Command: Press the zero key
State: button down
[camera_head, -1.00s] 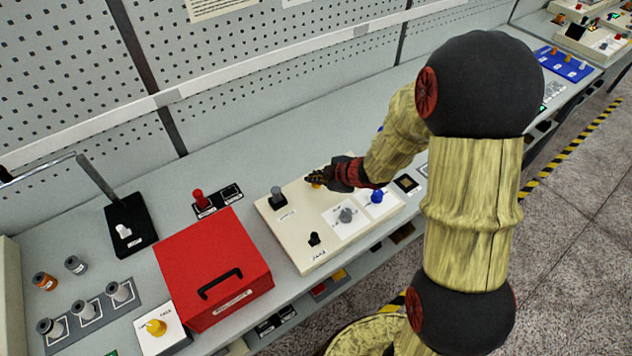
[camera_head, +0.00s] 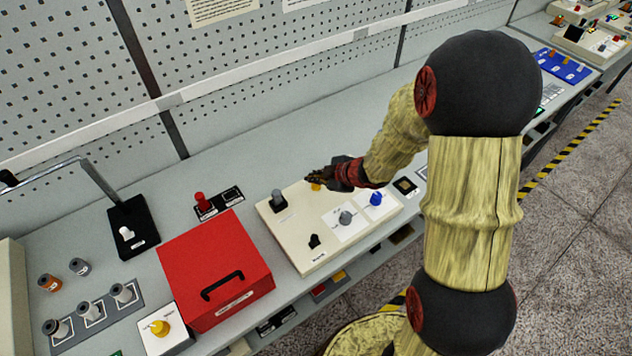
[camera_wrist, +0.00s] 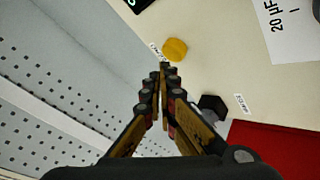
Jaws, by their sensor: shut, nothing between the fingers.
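A cream control panel (camera_head: 296,236) lies on the bench. A round yellow key (camera_wrist: 175,49) with a small label beside it sits near the panel's back edge; I cannot read the label for certain. The key also shows just below my fingers in the head view (camera_head: 316,187). My gripper (camera_wrist: 163,68) is shut and empty, its fingertips just short of the yellow key in the wrist view. In the head view my gripper (camera_head: 308,174) is over the panel's back edge. I cannot tell whether the tips touch the key.
A black switch (camera_wrist: 212,103) stands near the fingers. The panel also bears a grey knob (camera_head: 345,217), a blue knob (camera_head: 376,198) and a small black switch (camera_head: 314,241). A red box (camera_head: 212,268) stands to the left. The perforated wall (camera_head: 260,60) rises behind.

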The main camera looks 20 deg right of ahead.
aim_at(315, 186)
dwell(0.3)
notch_tip(315, 186, up, 5)
jog(key=p, duration=0.5)
dwell(0.8)
